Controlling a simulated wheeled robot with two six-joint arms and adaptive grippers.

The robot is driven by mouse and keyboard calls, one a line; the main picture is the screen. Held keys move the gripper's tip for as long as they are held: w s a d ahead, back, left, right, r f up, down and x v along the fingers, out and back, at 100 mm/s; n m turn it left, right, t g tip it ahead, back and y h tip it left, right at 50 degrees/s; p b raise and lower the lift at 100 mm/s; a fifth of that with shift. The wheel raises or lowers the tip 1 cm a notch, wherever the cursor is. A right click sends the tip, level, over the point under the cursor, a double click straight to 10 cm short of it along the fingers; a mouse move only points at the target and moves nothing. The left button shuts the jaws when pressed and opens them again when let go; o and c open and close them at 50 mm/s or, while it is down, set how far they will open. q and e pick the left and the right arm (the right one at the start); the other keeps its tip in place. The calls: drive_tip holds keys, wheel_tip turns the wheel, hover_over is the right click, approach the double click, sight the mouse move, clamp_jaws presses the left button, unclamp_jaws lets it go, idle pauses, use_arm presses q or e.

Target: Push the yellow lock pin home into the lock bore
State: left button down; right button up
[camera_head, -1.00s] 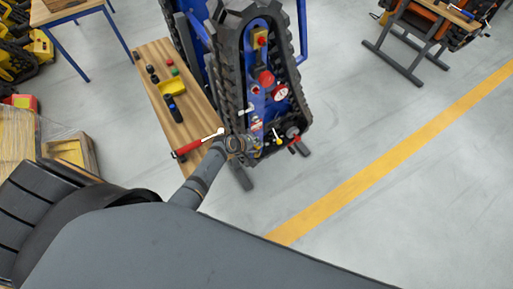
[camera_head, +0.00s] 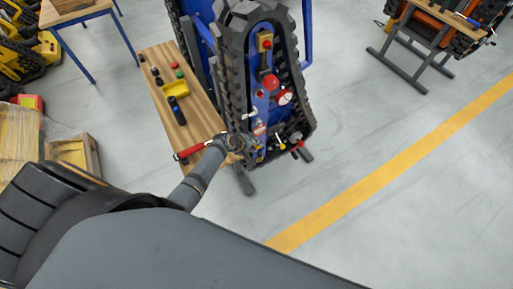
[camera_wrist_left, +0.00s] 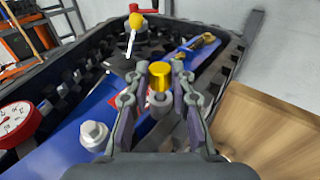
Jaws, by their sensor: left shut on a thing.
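The yellow lock pin (camera_wrist_left: 160,76) shows in the left wrist view as a short yellow cylinder above a grey round part. My left gripper (camera_wrist_left: 158,86) is shut on it, one finger on each side. In the head view my left gripper (camera_head: 242,144) is at the lower left edge of the blue tracked carrier (camera_head: 259,101). The pin is too small to make out there. The lock bore is hidden or not distinguishable, and I cannot tell how deep the pin sits. My right gripper is not in view.
Near the fingers are a yellow-knobbed white lever (camera_wrist_left: 132,38), a hex bolt (camera_wrist_left: 93,134) and a red gauge (camera_wrist_left: 16,124). A wooden bench (camera_head: 200,112) with a yellow tray (camera_head: 175,90) and a red-handled tool (camera_head: 190,152) stands left of the carrier. Open floor lies right.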

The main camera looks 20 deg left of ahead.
use_arm(q)
drive_tip(key=shift+w+a+b, duration=0.45)
drive_tip(key=shift+w+a, duration=0.15)
drive_tip(key=shift+a, duration=0.2)
drive_tip(key=shift+w+a+r, duration=0.1)
drive_tip(key=c, duration=1.5)
unclamp_jaws()
drive_tip(key=o, duration=0.4)
drive_tip(key=shift+a, duration=0.1)
drive_tip(key=v, duration=1.2)
